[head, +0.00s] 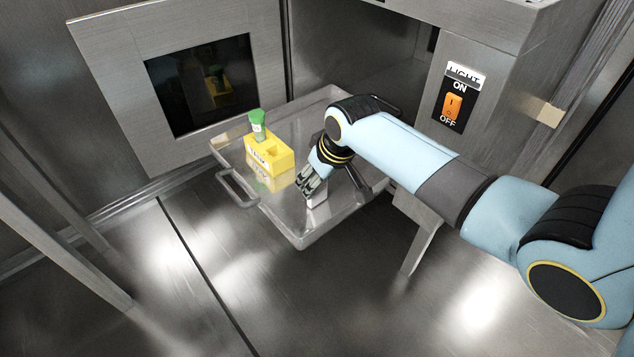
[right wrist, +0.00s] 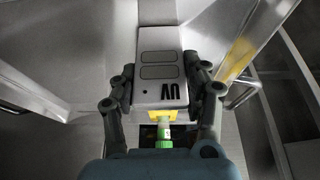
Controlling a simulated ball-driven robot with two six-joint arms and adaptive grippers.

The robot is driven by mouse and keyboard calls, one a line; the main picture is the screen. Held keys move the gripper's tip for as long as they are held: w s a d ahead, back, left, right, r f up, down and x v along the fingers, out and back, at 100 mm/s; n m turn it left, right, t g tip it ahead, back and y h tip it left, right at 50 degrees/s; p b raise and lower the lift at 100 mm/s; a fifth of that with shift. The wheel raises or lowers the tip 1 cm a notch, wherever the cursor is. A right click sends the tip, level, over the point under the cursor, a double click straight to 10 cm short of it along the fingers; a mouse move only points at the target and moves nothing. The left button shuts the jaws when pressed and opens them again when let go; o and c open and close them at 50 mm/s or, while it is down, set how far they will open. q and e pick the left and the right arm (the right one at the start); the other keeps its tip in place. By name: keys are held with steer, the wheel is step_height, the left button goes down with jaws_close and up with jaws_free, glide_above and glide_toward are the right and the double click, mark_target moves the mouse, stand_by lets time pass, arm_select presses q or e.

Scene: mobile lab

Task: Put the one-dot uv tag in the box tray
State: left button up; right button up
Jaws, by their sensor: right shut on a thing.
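My right gripper (head: 308,185) is shut on a pale grey tag, with the fingers pointing down over the metal tray (head: 300,236). In the right wrist view, the tag (right wrist: 161,70) sits between the two fingers of the gripper (right wrist: 163,88). It is a flat block with two rounded grey panels and small dark marks near its lower end. In the head view only a small pale part of the tag (head: 318,198) shows below the fingers. I cannot tell whether it touches the tray. My left gripper is not in view.
A yellow rack (head: 277,157) holding a green-capped tube (head: 258,125) stands on the tray, left of my gripper. The tray has a handle (head: 237,188) at its left. A dark window (head: 200,85) is behind. An orange light switch (head: 453,106) is on the right wall.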

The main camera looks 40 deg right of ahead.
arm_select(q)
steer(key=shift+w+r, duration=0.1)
arm_select(e)
steer(key=shift+f, duration=0.1)
steer(key=o, duration=1.1)
steer(key=shift+c, duration=0.2)
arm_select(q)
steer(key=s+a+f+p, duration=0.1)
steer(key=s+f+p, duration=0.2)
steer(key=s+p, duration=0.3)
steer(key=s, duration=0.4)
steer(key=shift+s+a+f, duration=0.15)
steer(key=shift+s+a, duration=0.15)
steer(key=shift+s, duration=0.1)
arm_select(e)
steer(key=v, duration=1.2)
